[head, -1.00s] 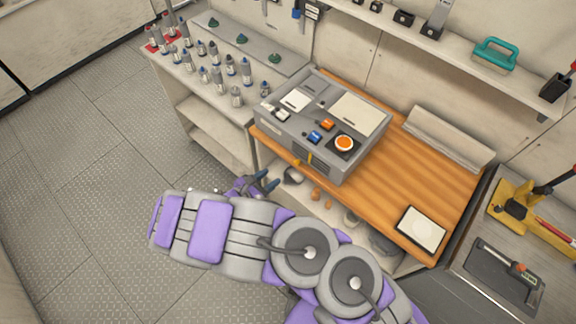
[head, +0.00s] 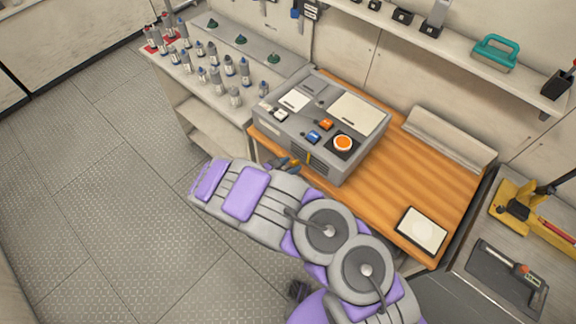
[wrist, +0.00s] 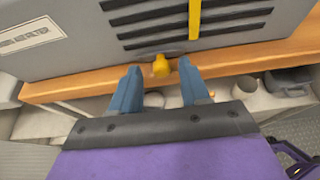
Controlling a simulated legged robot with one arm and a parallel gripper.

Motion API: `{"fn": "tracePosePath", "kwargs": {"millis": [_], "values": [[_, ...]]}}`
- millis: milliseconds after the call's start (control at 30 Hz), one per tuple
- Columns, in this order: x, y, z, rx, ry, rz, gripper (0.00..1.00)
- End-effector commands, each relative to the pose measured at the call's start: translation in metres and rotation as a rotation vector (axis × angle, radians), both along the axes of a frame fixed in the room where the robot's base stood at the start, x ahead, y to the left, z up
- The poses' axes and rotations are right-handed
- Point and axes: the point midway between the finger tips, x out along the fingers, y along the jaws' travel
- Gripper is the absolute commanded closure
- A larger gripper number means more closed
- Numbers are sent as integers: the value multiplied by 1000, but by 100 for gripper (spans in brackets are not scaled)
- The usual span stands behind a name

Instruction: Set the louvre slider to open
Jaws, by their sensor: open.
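The grey box (head: 330,130) stands on the wooden bench top, with dark louvre slots (wrist: 185,20) on its front face. A small yellow knob (wrist: 161,66), which looks like the louvre slider, sticks out at the box's lower front edge. A vertical yellow stripe (wrist: 194,18) crosses the slots just right of the knob. My gripper (wrist: 159,68) is open, its blue fingers either side of the knob in the picture. Whether they touch it I cannot tell. In the head view, my arm hides most of my gripper, close to the box's front.
The wooden bench top (head: 440,165) carries a white tablet-like panel (head: 421,230) at right. Several bottles (head: 215,75) stand on the left counter. Under the bench, a shelf holds a grey cup (wrist: 243,86). The floor at left is clear.

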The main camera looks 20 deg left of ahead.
Motion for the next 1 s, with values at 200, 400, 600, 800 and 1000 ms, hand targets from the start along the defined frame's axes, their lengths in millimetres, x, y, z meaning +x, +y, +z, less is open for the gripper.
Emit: {"fn": "tracePosePath", "kwargs": {"millis": [200,400,600,800,1000], "values": [[0,2,-1,-5,1,0,73],[-1,5,-3,-9,1,0,93],[-1,5,-3,-6,2,3,100],[-1,6,-3,-5,3,4,100],[-1,5,-3,-4,3,3,100]]}}
